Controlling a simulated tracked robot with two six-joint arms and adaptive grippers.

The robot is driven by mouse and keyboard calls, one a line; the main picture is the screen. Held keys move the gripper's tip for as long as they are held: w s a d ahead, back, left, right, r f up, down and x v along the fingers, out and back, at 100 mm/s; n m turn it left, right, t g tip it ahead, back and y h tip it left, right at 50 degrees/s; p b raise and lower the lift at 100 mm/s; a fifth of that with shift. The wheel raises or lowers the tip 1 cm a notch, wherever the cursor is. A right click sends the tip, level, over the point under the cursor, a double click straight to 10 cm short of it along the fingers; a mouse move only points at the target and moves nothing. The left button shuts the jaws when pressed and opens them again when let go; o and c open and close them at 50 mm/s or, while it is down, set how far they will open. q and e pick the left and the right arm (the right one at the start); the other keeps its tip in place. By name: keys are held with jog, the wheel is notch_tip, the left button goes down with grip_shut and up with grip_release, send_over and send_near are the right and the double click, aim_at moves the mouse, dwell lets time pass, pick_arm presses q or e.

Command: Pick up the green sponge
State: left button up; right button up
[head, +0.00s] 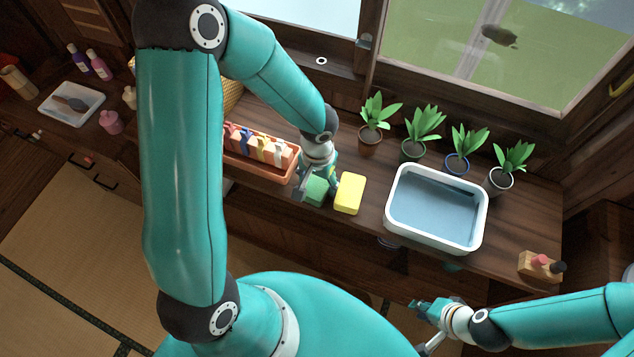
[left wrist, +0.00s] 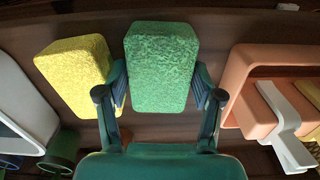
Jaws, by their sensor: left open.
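The green sponge (head: 317,190) lies on the wooden counter in the head view, partly hidden by my left gripper (head: 317,183). In the left wrist view the green sponge (left wrist: 162,68) stands between the two spread fingers of my left gripper (left wrist: 161,88). The fingers flank its sides; I cannot tell whether they touch it. My left gripper is open. My right gripper (head: 428,322) is at the lower right of the head view, away from the sponge, and its jaws are too small to read.
A yellow sponge (head: 349,193) lies close beside the green one; it also shows in the left wrist view (left wrist: 78,74). An orange tray (head: 261,170) with several items is to the left. A white basin (head: 394,222) is to the right. Several potted plants (head: 418,139) line the window.

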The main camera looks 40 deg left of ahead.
aim_at(318, 182)
pick_arm(q)
jog(key=shift+f, duration=0.2)
jog(key=c, duration=0.4)
jog(key=shift+r, duration=0.1)
notch_tip(318, 182, up, 20)
jog(key=shift+f, duration=0.1)
dwell(0.5)
